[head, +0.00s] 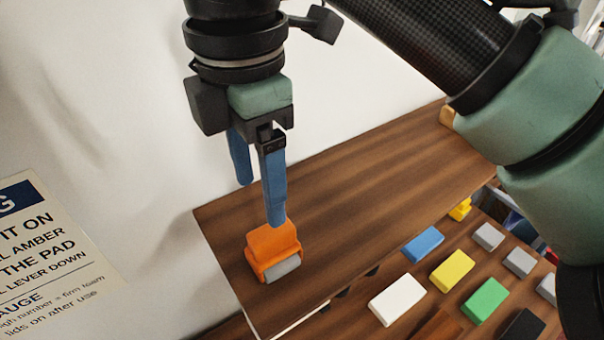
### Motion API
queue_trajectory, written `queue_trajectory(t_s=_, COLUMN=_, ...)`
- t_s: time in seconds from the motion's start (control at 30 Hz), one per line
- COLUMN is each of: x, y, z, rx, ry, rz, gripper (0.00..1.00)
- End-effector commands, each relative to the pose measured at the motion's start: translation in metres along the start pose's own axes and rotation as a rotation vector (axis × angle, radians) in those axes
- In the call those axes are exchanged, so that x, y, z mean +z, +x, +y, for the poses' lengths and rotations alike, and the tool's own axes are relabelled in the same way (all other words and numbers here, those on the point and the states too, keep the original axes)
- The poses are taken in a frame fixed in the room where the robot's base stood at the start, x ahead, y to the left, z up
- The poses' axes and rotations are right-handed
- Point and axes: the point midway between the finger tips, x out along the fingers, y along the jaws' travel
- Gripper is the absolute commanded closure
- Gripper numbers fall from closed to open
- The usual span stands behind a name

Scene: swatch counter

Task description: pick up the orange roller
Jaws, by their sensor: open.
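The orange roller (271,247) stands on the raised wooden shelf (345,185), near its left end. It has an orange body and a grey cylinder (283,269) on its lower front side. My gripper (260,203) hangs pointing down above the roller, with two blue fingers apart and nothing seen between them. The nearer finger's tip overlaps the top of the roller in the head view; I cannot tell whether it touches. The farther finger ends higher in the picture, behind and to the left.
Blue (423,244), yellow (452,271), white (396,299), green (484,300) and several grey and black blocks lie on the lower counter at right. A white wall with a printed sign (52,250) is at left. The shelf right of the roller is clear.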

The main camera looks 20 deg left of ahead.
Motion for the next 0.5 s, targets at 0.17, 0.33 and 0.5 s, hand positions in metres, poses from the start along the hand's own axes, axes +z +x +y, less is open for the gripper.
queue_trajectory(t_s=0.17, x=0.001, y=0.028, z=0.000, rx=-0.001, ry=0.003, rz=-0.001, gripper=0.30)
queue_trajectory(t_s=0.33, x=0.001, y=0.041, z=0.000, rx=0.002, ry=0.002, rz=-0.001, gripper=0.30)
queue_trajectory(t_s=0.5, x=0.004, y=0.053, z=0.000, rx=0.000, ry=0.003, rz=0.000, gripper=0.30)
